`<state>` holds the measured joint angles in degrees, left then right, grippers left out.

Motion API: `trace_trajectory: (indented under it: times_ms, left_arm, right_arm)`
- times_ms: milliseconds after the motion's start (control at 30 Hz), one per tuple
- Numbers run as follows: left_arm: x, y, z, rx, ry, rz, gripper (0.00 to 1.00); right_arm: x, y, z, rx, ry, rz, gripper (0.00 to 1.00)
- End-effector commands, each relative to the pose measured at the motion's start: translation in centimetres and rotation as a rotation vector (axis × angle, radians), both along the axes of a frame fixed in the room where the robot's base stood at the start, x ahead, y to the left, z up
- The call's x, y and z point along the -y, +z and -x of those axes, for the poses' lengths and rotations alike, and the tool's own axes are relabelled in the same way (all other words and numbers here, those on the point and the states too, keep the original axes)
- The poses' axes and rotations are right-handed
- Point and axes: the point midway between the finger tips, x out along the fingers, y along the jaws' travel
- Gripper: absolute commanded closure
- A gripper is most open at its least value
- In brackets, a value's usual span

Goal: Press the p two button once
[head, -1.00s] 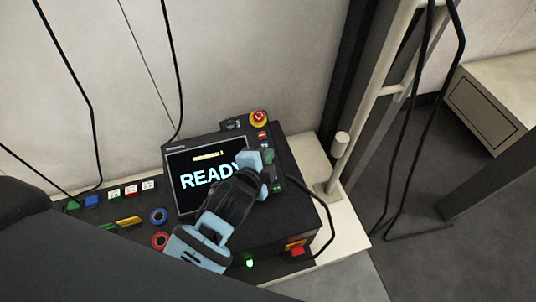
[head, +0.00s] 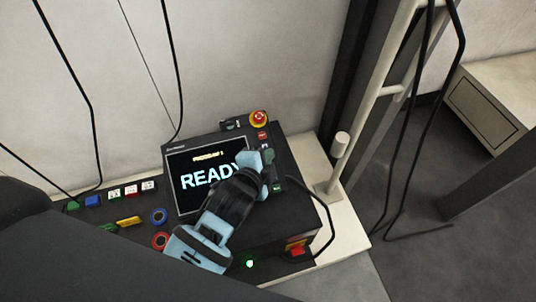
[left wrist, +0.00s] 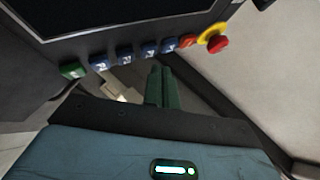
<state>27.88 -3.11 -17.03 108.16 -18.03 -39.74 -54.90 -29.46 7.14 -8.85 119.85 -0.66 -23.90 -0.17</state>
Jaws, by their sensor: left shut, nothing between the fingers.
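The control panel (head: 295,190) has a screen showing READY (head: 208,178). In the left wrist view a row of keys runs below the screen: a green key (left wrist: 73,70), several blue keys (left wrist: 125,55) and an orange-red key (left wrist: 188,41). The blue keys have white labels too small to read surely, so I cannot tell which is p two. My left gripper (head: 270,170) is at the panel's right side, over the key row, hiding some keys. Its green fingers (left wrist: 162,86) are shut and empty, below the blue keys in the wrist view. Contact cannot be told. My right gripper is out of view.
A red emergency stop (head: 258,119) on a yellow base sits at the panel's top corner. A pale post (head: 340,150) and hanging cables stand to the right.

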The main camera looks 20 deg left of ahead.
Motion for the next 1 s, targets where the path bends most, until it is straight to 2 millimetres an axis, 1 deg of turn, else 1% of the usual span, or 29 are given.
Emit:
trace_trajectory:
  times_ms: [667,1000]
  left_arm:
    - [0.0,-0.02,-0.01,0.0,0.0,0.0,1.0]
    - [-0.22,-0.71,-0.33,0.0,0.0,0.0,1.0]
  right_arm:
    - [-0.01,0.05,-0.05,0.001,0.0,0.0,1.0]
    - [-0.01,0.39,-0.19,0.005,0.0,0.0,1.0]
